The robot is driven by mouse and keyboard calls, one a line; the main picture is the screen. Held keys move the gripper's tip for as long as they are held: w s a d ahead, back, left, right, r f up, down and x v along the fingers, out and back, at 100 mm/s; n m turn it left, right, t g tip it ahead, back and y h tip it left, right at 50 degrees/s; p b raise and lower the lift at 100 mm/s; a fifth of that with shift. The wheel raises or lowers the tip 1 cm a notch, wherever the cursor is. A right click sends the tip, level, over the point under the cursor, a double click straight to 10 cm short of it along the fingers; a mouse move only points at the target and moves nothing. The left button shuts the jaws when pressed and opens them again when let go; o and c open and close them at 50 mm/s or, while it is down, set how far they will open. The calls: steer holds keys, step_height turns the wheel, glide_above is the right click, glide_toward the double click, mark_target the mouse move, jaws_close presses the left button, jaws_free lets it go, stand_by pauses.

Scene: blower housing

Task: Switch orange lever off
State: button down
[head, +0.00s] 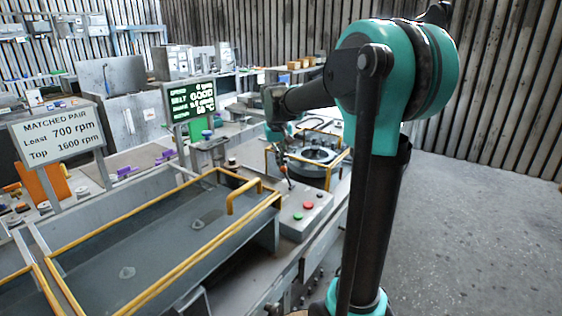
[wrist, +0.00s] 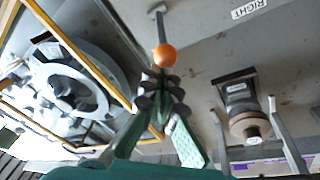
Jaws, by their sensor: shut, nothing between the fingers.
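The orange lever's round knob (wrist: 165,57) shows at the upper middle of the wrist view, on a grey stem that runs up to a grey panel. My gripper (wrist: 158,85) is shut and empty, its dark fingertips just below the knob in the picture. I cannot tell whether they touch it.
The control box carries a red button (head: 308,205) and a green button (head: 298,216). A yellow rail (head: 160,290) borders the grey trough at left. A round housing (wrist: 70,80) with yellow bars lies left of the gripper. A brown knob (wrist: 250,125) stands at right. Open floor lies at right.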

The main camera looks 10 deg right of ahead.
steer(key=shift+s, duration=0.1)
steer(key=shift+s+d+r+y, duration=0.1)
steer(key=shift+d+r+y, duration=0.1)
steer(key=shift+y, duration=0.1)
steer(key=shift+s+d+r+t+y, duration=0.2)
steer(key=shift+s+t+y, duration=0.1)
steer(key=shift+t, duration=0.2)
steer(key=s+d+m+t+y, duration=0.1)
steer(key=s+d+t+y, duration=0.3)
steer(key=shift+s+d+r+t, duration=0.25)
steer(key=shift+s+d+t, duration=0.05)
steer(key=shift+s+d, duration=0.1)
stand_by(0.4)
steer(key=shift+r, duration=0.1)
steer(key=shift+r, duration=0.7)
